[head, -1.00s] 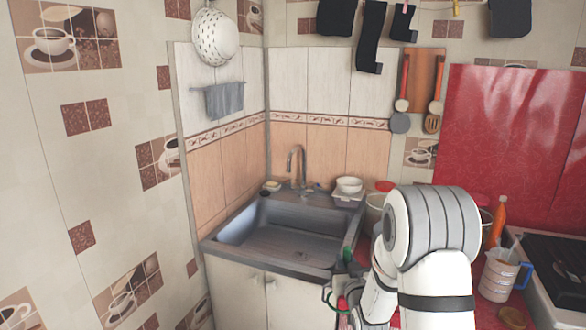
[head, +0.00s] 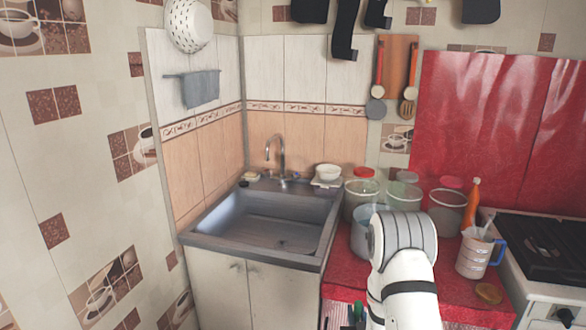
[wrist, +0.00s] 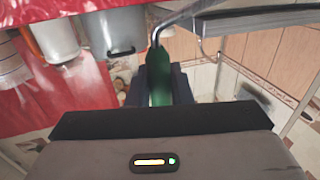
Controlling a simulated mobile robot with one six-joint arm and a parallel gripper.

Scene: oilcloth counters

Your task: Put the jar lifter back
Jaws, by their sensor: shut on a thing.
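In the wrist view my gripper (wrist: 160,86) is shut, with its dark fingers on either side of a green grip, which I take to be the handle of the jar lifter (wrist: 160,88). A grey metal rod (wrist: 185,17) runs up and right from near the green grip and looks like part of the lifter. Most of the lifter is hidden behind the gripper or outside the picture. In the head view my gripper is not clearly seen. Green and pale shapes (head: 346,314) show at the bottom edge, too cut off to name.
A steel sink (head: 265,222) is set in the corner. On the red oilcloth counter (head: 450,275) stand several lidded jars (head: 402,194), a jug with a blue handle (head: 476,255) and a small round lid (head: 488,293). A stove (head: 548,245) is at right. Utensils hang on the wall.

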